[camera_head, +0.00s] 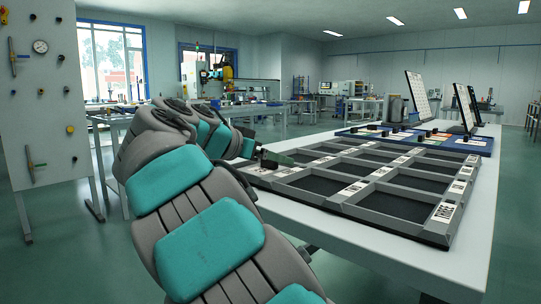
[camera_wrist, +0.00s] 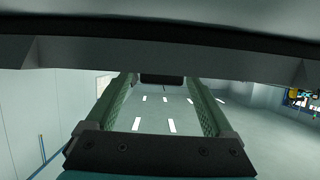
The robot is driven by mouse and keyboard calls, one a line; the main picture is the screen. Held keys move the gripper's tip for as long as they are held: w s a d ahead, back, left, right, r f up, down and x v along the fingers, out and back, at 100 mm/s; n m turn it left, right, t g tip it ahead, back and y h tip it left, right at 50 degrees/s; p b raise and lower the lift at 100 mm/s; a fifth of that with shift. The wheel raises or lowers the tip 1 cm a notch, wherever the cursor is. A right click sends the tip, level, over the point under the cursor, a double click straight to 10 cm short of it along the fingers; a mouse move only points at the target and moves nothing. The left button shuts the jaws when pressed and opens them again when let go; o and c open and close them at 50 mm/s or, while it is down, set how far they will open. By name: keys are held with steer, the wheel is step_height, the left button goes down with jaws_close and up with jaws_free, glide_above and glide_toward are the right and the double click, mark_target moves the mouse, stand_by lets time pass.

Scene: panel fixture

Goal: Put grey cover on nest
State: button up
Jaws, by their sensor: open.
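My gripper (camera_head: 278,159) is at the left edge of the compartment tray, low beside its grey frame; my arm partly hides it. In the wrist view my gripper (camera_wrist: 161,84) has its two green fingers apart, with a dark block showing between their far ends; I cannot tell whether it touches them. A blue board (camera_head: 432,140) with pale plates and small black parts lies at the far end of the table. I cannot make out which piece is the grey cover or the nest.
The dark-floored tray (camera_head: 399,205) with grey dividers and white labels fills much of the white table (camera_head: 395,254). Tilted panels (camera_head: 417,95) stand behind the blue board. A grey wall panel with a gauge (camera_head: 40,46) stands at left. A dark grey bar (camera_wrist: 160,58) crosses the wrist view.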

steer(key=shift+d+f+p, duration=0.1)
steer(key=shift+f+p, duration=0.35)
steer(key=shift+f, duration=0.45)
steer(key=shift+s+a+r, duration=0.15)
steer(key=shift+a+r, duration=0.1)
steer(key=v, duration=0.6)
steer(key=r+p+v, duration=0.1)
steer(key=v, duration=0.5)
steer(key=shift+w+d+r, duration=0.15)
steer(key=shift+w, duration=0.1)
